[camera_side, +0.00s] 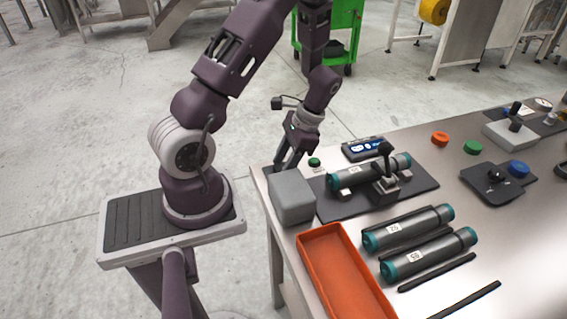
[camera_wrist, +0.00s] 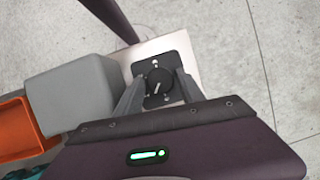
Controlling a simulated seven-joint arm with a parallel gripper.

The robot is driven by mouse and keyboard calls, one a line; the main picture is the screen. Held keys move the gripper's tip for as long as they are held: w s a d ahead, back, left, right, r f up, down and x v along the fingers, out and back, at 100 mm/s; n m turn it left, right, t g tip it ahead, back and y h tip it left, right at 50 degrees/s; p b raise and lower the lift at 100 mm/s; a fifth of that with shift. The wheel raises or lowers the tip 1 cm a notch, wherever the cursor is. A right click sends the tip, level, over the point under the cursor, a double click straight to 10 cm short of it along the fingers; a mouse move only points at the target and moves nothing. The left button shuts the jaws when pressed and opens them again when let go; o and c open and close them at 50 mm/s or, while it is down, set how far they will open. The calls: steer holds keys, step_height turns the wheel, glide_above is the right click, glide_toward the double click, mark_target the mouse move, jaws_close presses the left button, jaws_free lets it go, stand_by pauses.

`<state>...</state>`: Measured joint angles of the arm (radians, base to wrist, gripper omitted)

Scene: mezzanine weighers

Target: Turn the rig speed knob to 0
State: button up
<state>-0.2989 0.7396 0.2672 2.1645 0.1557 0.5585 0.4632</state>
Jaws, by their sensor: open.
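The rig speed knob (camera_wrist: 158,80) is round and black, on a dark square plate (camera_wrist: 172,59) with small pale marks around it. A white pointer line on it runs toward the lower part of the wrist view, slightly left. My gripper (camera_wrist: 160,78) is open, with one finger at each side of the knob in that view. I cannot tell whether the fingers touch it. In the side view my gripper (camera_side: 286,163) points down at the table's near-left corner, behind the grey block. The knob is hidden there.
A grey block (camera_side: 291,196) stands close beside my gripper, with an orange tray (camera_side: 312,250) in front. A green button (camera_side: 314,162) is just right of the fingers. A clamped cylinder (camera_side: 345,176) lies on a dark mat (camera_side: 420,184). The table edge is close to the knob.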

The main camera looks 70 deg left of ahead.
jaws_close()
steer(key=shift+n, duration=0.3)
steer(key=n+h, duration=0.1)
steer(key=n, duration=0.2)
steer(key=shift+a+h, duration=0.15)
steer(key=shift+h, duration=0.15)
steer(key=shift+a+n+h, duration=0.1)
steer(key=shift+n+h, duration=0.6)
steer(key=shift+n, duration=1.3)
jaws_free()
